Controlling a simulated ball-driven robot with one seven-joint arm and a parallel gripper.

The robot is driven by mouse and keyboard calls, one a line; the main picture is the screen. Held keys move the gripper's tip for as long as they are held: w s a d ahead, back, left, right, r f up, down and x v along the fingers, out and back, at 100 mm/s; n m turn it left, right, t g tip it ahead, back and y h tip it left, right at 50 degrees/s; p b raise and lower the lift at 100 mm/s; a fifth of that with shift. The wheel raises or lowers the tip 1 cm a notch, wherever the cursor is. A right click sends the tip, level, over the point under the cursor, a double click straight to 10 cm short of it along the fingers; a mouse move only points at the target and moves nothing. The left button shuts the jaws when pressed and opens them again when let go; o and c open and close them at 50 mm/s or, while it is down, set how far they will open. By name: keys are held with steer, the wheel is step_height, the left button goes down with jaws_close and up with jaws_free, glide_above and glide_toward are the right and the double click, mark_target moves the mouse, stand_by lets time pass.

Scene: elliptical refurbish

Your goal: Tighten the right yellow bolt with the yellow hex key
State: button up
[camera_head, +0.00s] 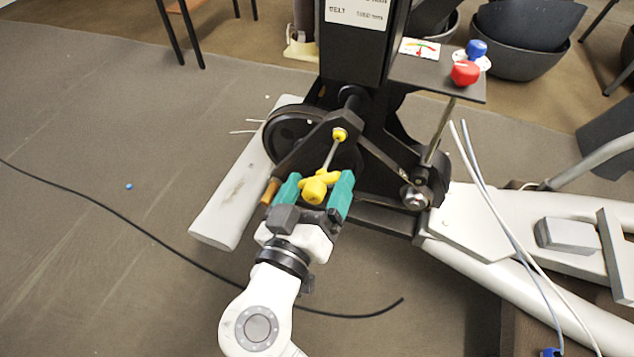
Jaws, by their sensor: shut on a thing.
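My gripper (316,188), with teal fingers, is shut on the yellow handle of the hex key (315,189), in front of the elliptical's wheel. The key's thin grey shaft points up and slightly right from the handle. Its far end meets a yellow bolt (340,135) on the black bracket (318,138). I cannot tell whether the tip is seated in the bolt's head. I see only this one yellow bolt clearly; any other is hidden or too small to tell.
A red knob (465,73) and a blue knob (477,49) stand on a dark shelf at upper right. A silver crank joint (416,198) and pale frame tubes lie to the right. A black cable (130,222) crosses the floor, which is mostly clear at left.

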steer(key=shift+s+a, duration=0.2)
steer(key=shift+s, duration=0.25)
steer(key=shift+r, duration=0.1)
